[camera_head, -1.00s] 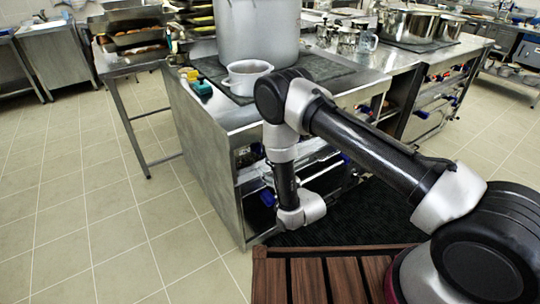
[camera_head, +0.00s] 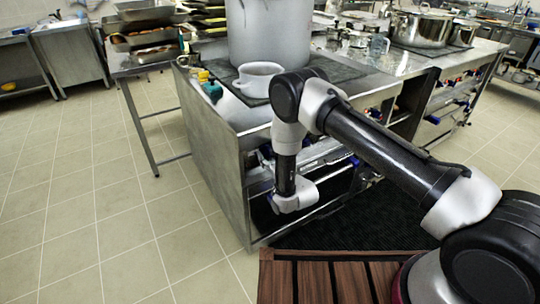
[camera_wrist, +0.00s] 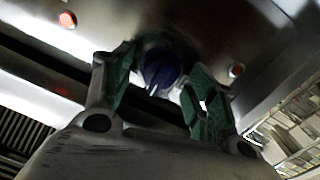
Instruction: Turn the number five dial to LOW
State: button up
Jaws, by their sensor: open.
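A blue round dial (camera_wrist: 158,72) with a pale pointer mark sits on the dark metal front panel in the wrist view. My gripper (camera_wrist: 157,88) is open, with one green-padded finger on each side of the dial. I cannot tell whether the fingers touch it. No number or LOW marking is readable. In the head view my gripper is hidden behind my arm's wrist, which is low in front of the stove (camera_head: 215,150).
A red indicator light (camera_wrist: 68,19) is at upper left of the dial and another (camera_wrist: 237,70) at right. A wooden slatted platform (camera_head: 330,280) lies in front, with open tiled floor at left.

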jog(key=c, duration=1.1)
jog(key=shift+o, duration=0.2)
jog(key=shift+m, duration=0.3)
jog(key=m, duration=0.4)
jog(key=shift+m, duration=0.3)
jog(key=m, duration=0.5)
jog(key=shift+d+r+g, duration=0.1)
jog(key=shift+g, duration=0.3)
jog(key=m, duration=1)
jog(key=shift+w+d+g+y, duration=0.1)
jog(key=shift+g+y, duration=0.3)
jog(key=shift+m, duration=0.4)
